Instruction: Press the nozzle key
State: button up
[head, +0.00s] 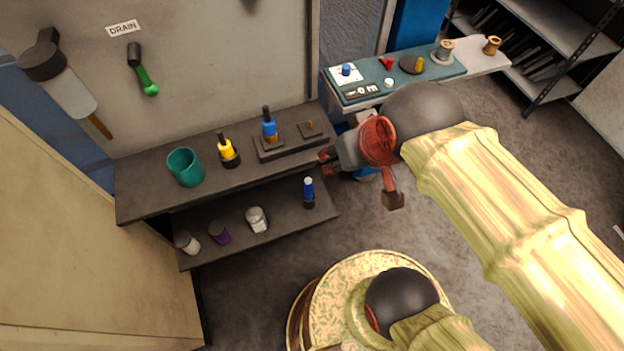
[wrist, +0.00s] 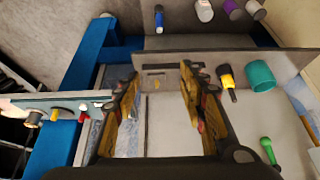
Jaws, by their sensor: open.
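No key marked as a nozzle key can be picked out for certain. A dark block on the upper shelf carries a blue bottle (head: 269,130) and a square plate with a small brass peg (head: 309,125). The peg also shows in the wrist view (wrist: 157,73), beyond the fingers. A teal bench (head: 400,75) holds a blue knob on a white card (head: 345,71), a red piece (head: 387,63) and a yellow knob on a disc (head: 420,63). My gripper (head: 360,181) is open and empty, between shelf and bench. It also shows in the wrist view (wrist: 160,105).
The upper shelf (head: 145,205) holds a teal cup (head: 185,167) and a yellow bottle (head: 228,152). Several small bottles stand on the lower shelf (head: 280,228). Spools (head: 444,51) stand at the bench's far end. A hammer (head: 65,78) and green-handled tool (head: 143,75) hang on the wall.

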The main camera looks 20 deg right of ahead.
jog(key=shift+c, duration=1)
grip_shut()
dwell(0.9)
